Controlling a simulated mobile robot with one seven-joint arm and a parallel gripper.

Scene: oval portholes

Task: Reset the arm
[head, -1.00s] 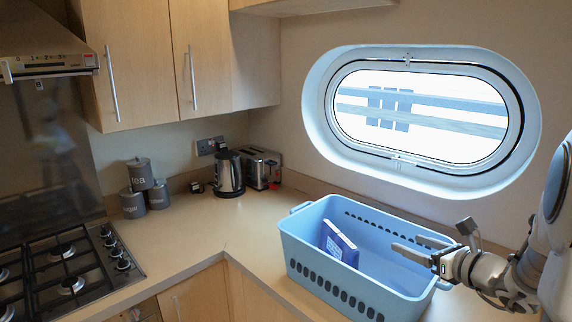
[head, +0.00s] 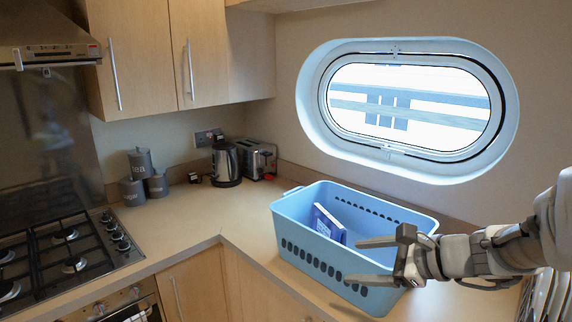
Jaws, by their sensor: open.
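My gripper (head: 372,262) is open, with its two fingers spread apart and pointing left. It shows in front of the right end of a light blue basket (head: 310,262), overlapping it in the picture. I see nothing between the fingers. A blue box (head: 328,222) leans inside the basket, near its left end, apart from my gripper. The basket's right end is partly hidden behind my gripper.
The basket stands on the counter (head: 190,228) below the oval porthole (head: 420,105). A kettle (head: 226,163) and a toaster (head: 257,158) stand in the corner, with grey canisters (head: 142,178) farther left. A gas hob (head: 70,245) is at the left. The counter's middle is clear.

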